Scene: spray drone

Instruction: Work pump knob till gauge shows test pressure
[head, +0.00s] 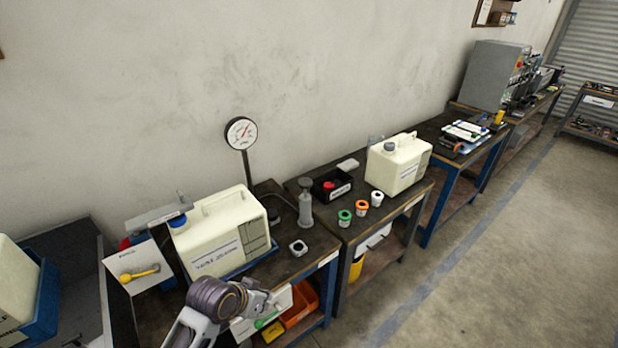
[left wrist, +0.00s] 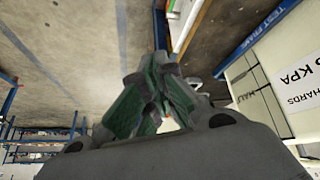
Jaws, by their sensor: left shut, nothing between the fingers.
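The round white gauge (head: 240,132) stands on a dark post behind the bench; its red needle tilts to the upper right, but the scale is too small to read. A grey upright pump with a round knob (head: 305,186) on top stands on the bench, right of a cream tank (head: 222,232) with a blue cap. My left gripper (head: 268,318) is low at the bench's front edge, in front of the tank and apart from the pump. In the left wrist view its green-padded fingers (left wrist: 160,98) are shut and empty. My right gripper is not in view.
Orange bins (head: 299,304) sit below the front edge. The neighbouring table holds another tank (head: 398,163), a black box (head: 332,184) and small colour-ringed cups (head: 361,207). The floor at right is clear.

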